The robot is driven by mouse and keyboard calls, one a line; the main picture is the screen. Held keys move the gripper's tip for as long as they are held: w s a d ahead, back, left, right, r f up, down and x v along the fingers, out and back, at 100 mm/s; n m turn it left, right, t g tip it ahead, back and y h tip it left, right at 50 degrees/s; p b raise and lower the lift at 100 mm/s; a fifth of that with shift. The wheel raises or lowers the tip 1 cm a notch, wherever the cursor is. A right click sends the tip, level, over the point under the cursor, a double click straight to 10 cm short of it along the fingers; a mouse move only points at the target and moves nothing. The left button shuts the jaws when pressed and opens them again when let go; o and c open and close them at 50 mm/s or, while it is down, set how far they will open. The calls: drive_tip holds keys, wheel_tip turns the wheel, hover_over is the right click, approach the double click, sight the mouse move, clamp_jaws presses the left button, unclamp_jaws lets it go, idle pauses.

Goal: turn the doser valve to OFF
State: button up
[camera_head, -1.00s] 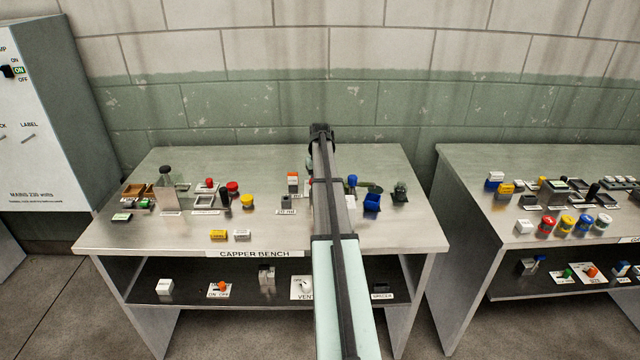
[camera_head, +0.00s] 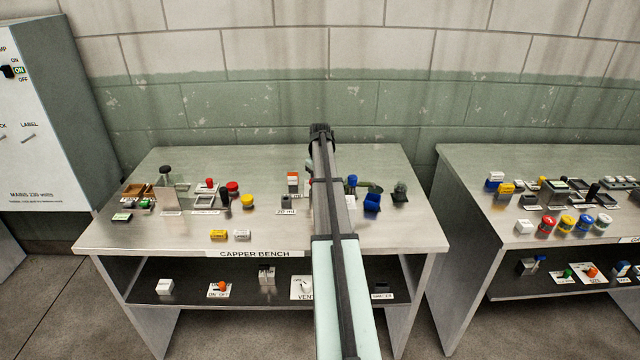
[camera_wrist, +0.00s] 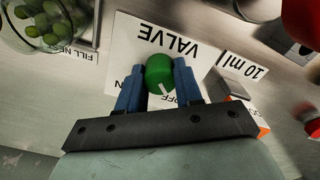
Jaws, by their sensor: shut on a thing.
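The doser valve is a round green knob (camera_wrist: 160,70) on a white plate (camera_wrist: 152,33) printed VALVE in the wrist view. OFF is printed beside the knob, partly covered by my right finger; another marking at the left is mostly covered by my left finger. A short white mark on the knob points toward the lower right of the picture, near OFF. My gripper (camera_wrist: 157,76) has its two blue fingers closed on opposite sides of the knob. In the head view my own arm hides the gripper and the knob.
A 10 ml label (camera_wrist: 243,66) and a white-and-orange box (camera_wrist: 238,90) stand close to the right finger. A glass of green pieces (camera_wrist: 48,22) is at the upper left. A red object (camera_wrist: 303,20) is at the upper right. Several small items crowd the bench (camera_head: 150,238).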

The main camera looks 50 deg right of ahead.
drive_tip(key=o, duration=1)
wheel_tip(320, 180, up, 14)
drive_tip(key=shift+f, duration=0.1)
idle(0.5)
